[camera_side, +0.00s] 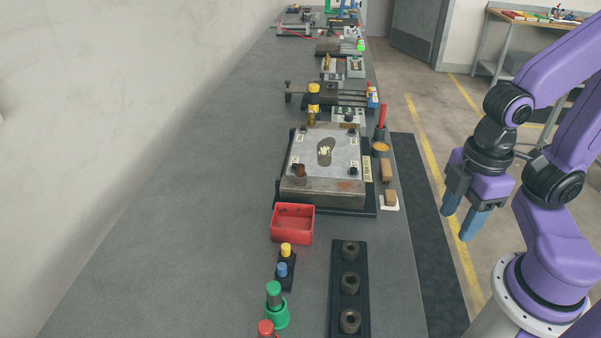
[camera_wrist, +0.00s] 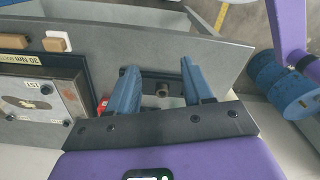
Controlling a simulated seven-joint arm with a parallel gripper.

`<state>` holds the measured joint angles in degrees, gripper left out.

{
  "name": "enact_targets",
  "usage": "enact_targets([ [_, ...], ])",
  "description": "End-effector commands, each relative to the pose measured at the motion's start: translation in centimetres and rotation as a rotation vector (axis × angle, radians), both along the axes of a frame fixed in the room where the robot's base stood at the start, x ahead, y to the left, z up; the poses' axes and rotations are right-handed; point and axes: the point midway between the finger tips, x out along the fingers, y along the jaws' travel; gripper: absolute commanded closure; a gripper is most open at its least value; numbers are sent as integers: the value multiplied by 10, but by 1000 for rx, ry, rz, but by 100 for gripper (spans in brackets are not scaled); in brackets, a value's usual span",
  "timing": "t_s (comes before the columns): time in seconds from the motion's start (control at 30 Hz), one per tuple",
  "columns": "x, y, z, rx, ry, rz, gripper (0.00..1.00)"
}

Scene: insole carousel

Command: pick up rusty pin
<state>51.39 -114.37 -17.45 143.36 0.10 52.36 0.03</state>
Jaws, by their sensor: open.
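The rusty pin (camera_side: 299,170) looks like a short brown peg standing at the near left corner of a grey metal plate (camera_side: 310,150) on the bench. The plate also carries darker pins at its other corners and an insole-shaped mark in the middle. I cannot make out the rusty pin for sure in the wrist view. My gripper (camera_side: 461,222) has blue fingers, is open and empty, and hangs to the right of the bench, well apart from the pin. In the wrist view my gripper (camera_wrist: 158,68) shows both fingers spread, with a dark rack beyond them.
A red bin (camera_side: 292,224) sits in front of the plate. The dark rack (camera_side: 349,302) with several bushings lies at the near right. Coloured knobs (camera_side: 274,290) stand left of it. A red-handled tool (camera_side: 381,118) stands upright by the plate's far right. The bench's left side is clear.

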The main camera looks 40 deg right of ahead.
Motion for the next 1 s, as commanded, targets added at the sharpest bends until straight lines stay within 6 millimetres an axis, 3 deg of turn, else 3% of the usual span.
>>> enact_targets([
  [0.23,2,2,1,0,0,3,49],
  [0.37,19,14,9,-1,-2,31,49],
  [0.7,119,63,46,-15,-5,208,49],
  [1.0,217,84,71,-24,-4,375,49],
])
